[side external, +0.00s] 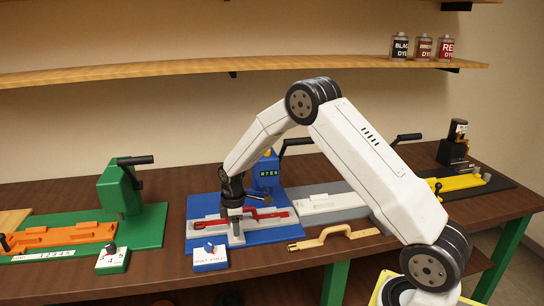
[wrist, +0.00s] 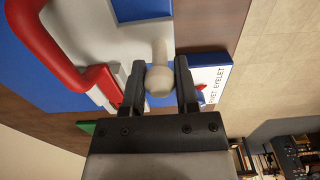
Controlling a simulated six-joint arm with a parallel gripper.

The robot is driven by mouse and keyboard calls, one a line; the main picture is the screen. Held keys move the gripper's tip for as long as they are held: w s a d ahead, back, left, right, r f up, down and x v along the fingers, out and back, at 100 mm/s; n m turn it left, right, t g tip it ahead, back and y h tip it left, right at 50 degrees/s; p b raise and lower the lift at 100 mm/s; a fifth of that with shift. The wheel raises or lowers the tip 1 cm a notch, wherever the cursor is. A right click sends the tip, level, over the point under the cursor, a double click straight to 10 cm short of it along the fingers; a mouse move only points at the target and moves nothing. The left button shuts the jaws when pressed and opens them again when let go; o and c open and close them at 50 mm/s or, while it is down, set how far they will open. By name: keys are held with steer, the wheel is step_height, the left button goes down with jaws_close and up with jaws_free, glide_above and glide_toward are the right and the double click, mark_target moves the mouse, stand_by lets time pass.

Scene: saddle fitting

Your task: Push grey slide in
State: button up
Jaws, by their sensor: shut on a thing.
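The grey slide (side external: 205,224) lies on the blue station (side external: 193,240) at the left-centre of the side external view, with a red part (side external: 272,213) on top. My gripper (side external: 235,222) reaches down at the slide's near side. In the wrist view the slide (wrist: 88,22) fills the upper left, and the red part (wrist: 92,82) curves beside it. There my gripper (wrist: 160,78) is shut on a round, pale grey knob (wrist: 159,86) on a short stem at the slide's end. The jaws stand on both sides of the knob. My wrist hides part of the slide in the side view.
A label plate with a red pointer (wrist: 212,85) lies close right of the jaws; it is also in the side view (side external: 210,258). A green station (side external: 140,225) stands left, a grey one (side external: 325,203) right. A tan strap-like part (side external: 335,236) lies near the front edge.

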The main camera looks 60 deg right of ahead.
steer(key=shift+d, duration=0.1)
steer(key=shift+w+d, duration=0.55)
steer(key=shift+w, duration=0.05)
steer(key=shift+w+d, duration=0.6)
steer(key=shift+w+d, duration=0.6)
steer(key=shift+w, duration=0.05)
stand_by(0.3)
steer(key=shift+w+d, duration=0.55)
